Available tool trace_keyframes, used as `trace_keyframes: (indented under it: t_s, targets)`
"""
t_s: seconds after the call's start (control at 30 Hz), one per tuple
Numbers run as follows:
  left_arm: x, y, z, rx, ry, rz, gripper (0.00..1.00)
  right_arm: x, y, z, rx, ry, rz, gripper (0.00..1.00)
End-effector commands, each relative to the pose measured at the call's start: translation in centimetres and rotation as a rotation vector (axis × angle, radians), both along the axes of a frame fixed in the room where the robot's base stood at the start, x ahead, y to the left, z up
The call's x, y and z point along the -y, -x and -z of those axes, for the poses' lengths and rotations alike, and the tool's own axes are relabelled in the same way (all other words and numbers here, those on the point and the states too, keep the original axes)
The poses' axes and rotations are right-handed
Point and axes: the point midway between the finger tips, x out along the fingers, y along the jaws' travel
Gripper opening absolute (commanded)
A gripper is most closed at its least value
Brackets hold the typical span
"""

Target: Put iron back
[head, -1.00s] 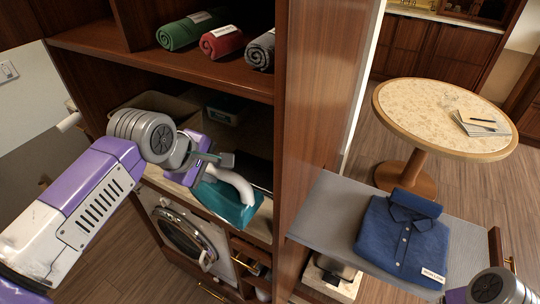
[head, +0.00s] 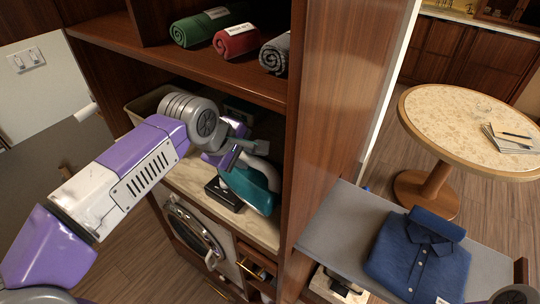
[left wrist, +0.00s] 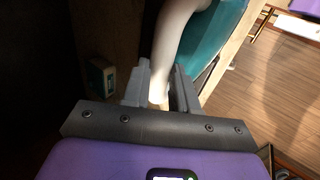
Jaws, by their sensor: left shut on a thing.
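The iron (head: 248,192) has a teal body and a pale handle, and it is in the cabinet opening above the marble counter (head: 185,178). My left gripper (head: 240,148) is shut on its handle. In the left wrist view the pale handle (left wrist: 172,50) passes between the fingers (left wrist: 160,92), with the teal body (left wrist: 214,40) behind it. A flat black rest (head: 224,194) lies on the counter, just left of the iron. I cannot tell whether the iron touches the rest or the counter. My right gripper is outside the views.
Rolled green (head: 204,25), red (head: 235,41) and grey towels lie on the shelf above. A wooden cabinet panel (head: 335,90) stands close right of the iron. A folded blue shirt (head: 418,258) lies on the grey ironing board (head: 338,225). A washer (head: 190,232) is below.

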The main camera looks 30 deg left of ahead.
Motion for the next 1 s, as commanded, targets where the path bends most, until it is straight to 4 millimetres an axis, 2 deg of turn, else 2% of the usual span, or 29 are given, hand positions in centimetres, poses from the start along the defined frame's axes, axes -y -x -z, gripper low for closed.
trace_keyframes:
  t_s: [0.2,0.4,0.63,0.9,1.0]
  targets:
    - [0.2,-4.4,2.3,0.001,-0.001,0.002,0.0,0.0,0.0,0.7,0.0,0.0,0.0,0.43]
    - [0.3,-7.3,3.7,0.005,-0.001,0.0,0.0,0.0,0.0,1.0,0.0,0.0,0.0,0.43]
    - [0.4,-8.5,4.2,0.005,-0.001,-0.001,0.0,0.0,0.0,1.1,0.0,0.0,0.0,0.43]
    - [0.5,-11.1,5.9,0.005,-0.001,-0.001,0.0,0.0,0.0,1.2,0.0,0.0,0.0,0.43]
    - [0.4,-11.2,5.9,0.005,-0.001,-0.001,0.0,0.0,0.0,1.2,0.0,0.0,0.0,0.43]
